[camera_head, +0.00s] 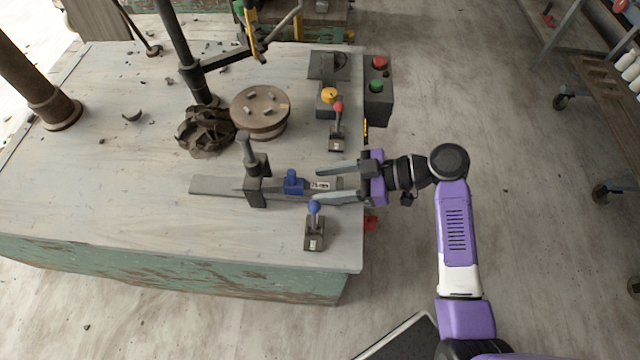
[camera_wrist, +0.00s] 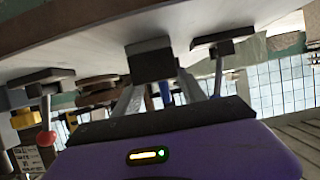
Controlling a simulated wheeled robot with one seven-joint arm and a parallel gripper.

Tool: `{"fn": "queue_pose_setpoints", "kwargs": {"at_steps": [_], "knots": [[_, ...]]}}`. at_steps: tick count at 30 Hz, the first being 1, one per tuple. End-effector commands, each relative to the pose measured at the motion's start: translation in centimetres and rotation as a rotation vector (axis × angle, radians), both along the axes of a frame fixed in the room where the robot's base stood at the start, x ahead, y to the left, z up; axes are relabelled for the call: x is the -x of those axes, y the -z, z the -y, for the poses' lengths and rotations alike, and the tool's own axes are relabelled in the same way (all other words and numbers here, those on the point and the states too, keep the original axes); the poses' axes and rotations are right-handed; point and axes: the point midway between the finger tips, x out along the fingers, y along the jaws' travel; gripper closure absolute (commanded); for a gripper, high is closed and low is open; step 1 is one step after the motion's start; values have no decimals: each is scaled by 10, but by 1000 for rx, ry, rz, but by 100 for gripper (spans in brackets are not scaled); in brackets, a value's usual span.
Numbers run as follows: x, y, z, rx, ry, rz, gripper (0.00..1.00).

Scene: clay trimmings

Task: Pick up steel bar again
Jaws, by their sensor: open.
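A flat grey bar (camera_head: 217,186), which looks like the steel bar, lies along the worktable and runs left from a dark upright clamp block (camera_head: 256,187) with a grey post. To the right of the block are a blue clamp piece (camera_head: 291,183) and a small printed label (camera_head: 320,185). My gripper (camera_head: 338,183) is open at the table's right edge, its two grey fingers pointing left, one on each side of the labelled part. I cannot tell whether they touch it. In the wrist view, a dark block (camera_wrist: 150,60) shows between the fingers; the bar itself is not clear there.
A blue-knobbed lever (camera_head: 314,227) stands close below the lower finger, and a red-knobbed lever (camera_head: 337,128) above the upper one. A round turntable (camera_head: 260,110) with small pieces and a dark clay heap (camera_head: 205,132) lie farther back. A button box (camera_head: 378,96) is at the edge.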

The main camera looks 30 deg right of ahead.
Motion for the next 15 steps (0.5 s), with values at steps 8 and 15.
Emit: {"fn": "queue_pose_setpoints", "kwargs": {"at_steps": [8,15], "knots": [[-9,6,-11,2,-1,1,51],[-8,6,-11,2,0,1,74]]}}
